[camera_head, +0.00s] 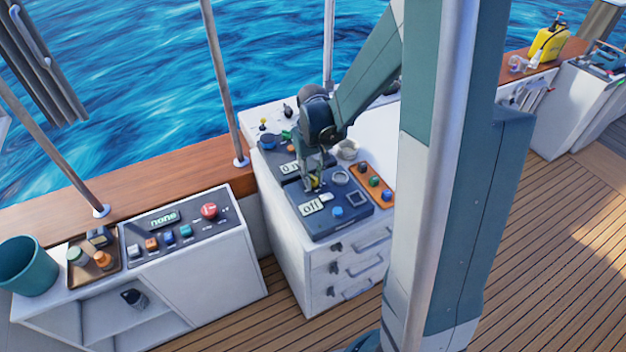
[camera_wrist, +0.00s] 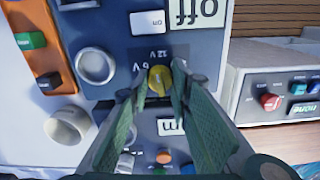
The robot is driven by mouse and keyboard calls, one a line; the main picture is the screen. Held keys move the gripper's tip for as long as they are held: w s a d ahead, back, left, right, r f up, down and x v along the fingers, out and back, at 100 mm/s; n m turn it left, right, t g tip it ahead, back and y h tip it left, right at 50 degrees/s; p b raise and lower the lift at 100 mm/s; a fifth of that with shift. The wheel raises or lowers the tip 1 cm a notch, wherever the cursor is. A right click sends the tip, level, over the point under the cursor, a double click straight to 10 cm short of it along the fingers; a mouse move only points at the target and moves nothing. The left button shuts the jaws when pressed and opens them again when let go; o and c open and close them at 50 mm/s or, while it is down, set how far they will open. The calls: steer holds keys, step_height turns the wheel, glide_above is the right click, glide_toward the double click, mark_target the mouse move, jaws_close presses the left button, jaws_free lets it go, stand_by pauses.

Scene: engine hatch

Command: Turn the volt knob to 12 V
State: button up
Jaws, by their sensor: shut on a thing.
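The volt knob (camera_wrist: 159,81) is a yellow round knob on a dark blue panel (camera_wrist: 110,22), with "12 V" and "6 V" printed beside it in the wrist view. My gripper (camera_wrist: 160,78) points down at the panel, with its green fingers shut on the knob from both sides. In the head view my gripper (camera_head: 314,183) hides most of the knob. A display (camera_wrist: 195,10) on the same panel reads "off", upside down in the wrist view. I cannot tell clearly which mark the knob points to.
A white button (camera_wrist: 147,22) and a round grey-ringed dial (camera_wrist: 95,66) sit near the knob. An orange strip (camera_head: 372,183) with several coloured buttons lies to the right. A second panel (camera_head: 165,222) on the left cabinet has a display reading "none" and a red knob (camera_head: 209,211).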

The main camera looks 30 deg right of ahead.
mark_target(313, 177)
steer(key=shift+m, duration=0.9)
steer(key=o, duration=0.9)
steer(key=shift+r, duration=0.2)
steer(key=shift+r, duration=5.85)
steer(key=shift+b, duration=0.3)
